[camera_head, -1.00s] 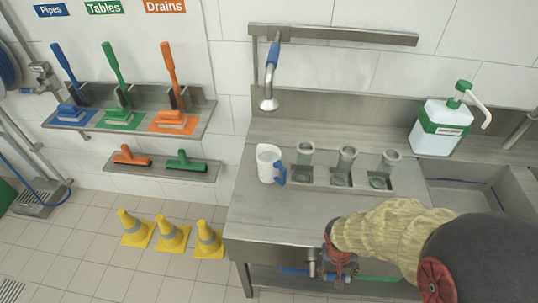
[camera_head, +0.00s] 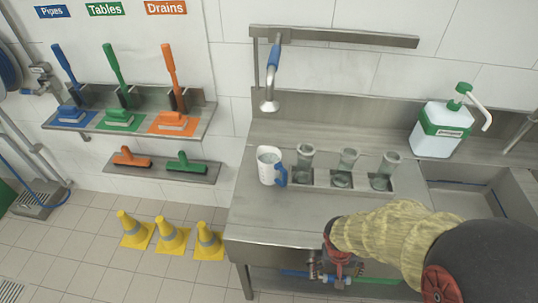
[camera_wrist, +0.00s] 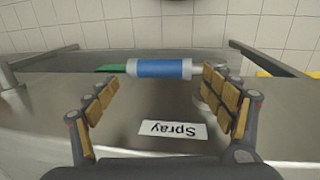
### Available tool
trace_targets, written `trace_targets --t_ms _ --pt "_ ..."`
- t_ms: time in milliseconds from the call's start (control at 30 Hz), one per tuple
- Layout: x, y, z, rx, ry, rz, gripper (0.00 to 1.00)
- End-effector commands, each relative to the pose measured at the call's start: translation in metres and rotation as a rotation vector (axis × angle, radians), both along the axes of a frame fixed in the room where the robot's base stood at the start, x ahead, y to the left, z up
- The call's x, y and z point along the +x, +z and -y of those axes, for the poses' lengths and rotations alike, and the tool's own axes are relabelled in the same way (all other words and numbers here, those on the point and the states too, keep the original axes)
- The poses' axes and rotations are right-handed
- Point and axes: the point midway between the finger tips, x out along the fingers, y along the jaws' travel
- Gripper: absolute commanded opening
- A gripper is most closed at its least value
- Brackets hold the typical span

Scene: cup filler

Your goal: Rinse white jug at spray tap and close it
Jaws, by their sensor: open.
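The white jug (camera_head: 267,172) with a blue handle stands upright on the steel counter, left of the glass cups. The spray tap (camera_head: 270,78), with a blue sleeve, hangs from the wall frame just behind and above the jug. My gripper (camera_head: 337,272) is at the counter's front edge, low and partly hidden by my arm. In the wrist view my gripper (camera_wrist: 160,92) is open, its padded fingers spread on either side of a blue lever (camera_wrist: 160,69) with metal ends. A label (camera_wrist: 172,130) reading "Spray" appears upside down below the lever. I cannot tell whether the fingers touch it.
Three glass cups (camera_head: 349,160) stand in counter openings right of the jug. A white and green dispenser (camera_head: 440,130) and a sink (camera_head: 470,197) are at the right. Yellow cones (camera_head: 172,235) stand on the floor at left. The counter's front left is clear.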

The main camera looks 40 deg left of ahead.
Motion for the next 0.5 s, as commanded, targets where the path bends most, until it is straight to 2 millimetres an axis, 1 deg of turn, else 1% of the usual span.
trace_targets --t_ms 167,400,500 --pt "-0.001 0.03 -0.005 0.004 0.001 0.005 0.82" --pt "-0.006 0.078 -0.012 0.004 0.002 0.004 0.82" --pt "-0.007 0.093 -0.014 0.003 0.002 0.003 0.82"
